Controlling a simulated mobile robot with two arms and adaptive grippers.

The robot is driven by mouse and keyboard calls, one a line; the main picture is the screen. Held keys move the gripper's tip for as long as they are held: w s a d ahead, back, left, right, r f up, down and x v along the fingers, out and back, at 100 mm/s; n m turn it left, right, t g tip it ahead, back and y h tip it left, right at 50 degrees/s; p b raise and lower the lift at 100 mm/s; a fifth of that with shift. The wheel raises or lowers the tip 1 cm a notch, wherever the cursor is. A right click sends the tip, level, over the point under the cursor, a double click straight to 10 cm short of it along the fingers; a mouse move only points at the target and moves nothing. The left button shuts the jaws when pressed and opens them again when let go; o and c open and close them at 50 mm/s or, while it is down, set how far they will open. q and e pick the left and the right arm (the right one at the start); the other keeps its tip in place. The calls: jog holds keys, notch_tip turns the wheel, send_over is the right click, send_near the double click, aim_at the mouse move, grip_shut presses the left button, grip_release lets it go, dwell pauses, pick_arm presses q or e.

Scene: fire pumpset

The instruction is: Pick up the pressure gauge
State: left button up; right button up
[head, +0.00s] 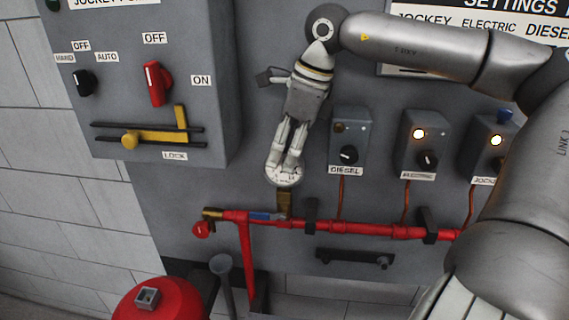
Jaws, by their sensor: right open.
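The pressure gauge (284,178) is a small round gauge with a white face. It sits upright on a brass fitting (284,202) above the red pipe. My right gripper (282,161) points down at the gauge, and its fingers overlap the upper part of the dial in the head view. The fingers are open, with a narrow gap between them. I cannot tell whether they touch the gauge. They hide part of its face. My left gripper is out of view.
The red pipe (350,227) runs across the grey panel, with a blue-handled valve (266,216) close left of the fitting. The diesel control box (350,139) stands right of my gripper. A large grey cabinet (210,60) juts out at left. A red tank (165,302) is below.

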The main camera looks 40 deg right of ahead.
aim_at(279, 170)
jog(key=shift+w+f, duration=0.25)
jog(key=shift+f, duration=0.35)
jog(key=p+x, duration=0.2)
jog(key=x, duration=0.2)
jog(key=shift+w+d+f+p, duration=0.1)
jog(key=shift+d+f+p, duration=0.1)
jog(key=shift+d+p, duration=0.2)
jog(key=shift+a+f, duration=0.1)
jog(key=shift+f, duration=0.15)
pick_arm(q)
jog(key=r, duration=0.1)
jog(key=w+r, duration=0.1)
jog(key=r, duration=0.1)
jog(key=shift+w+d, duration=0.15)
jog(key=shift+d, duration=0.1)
pick_arm(e)
jog(key=shift+c, duration=0.3)
jog(key=shift+w, duration=0.1)
grip_shut()
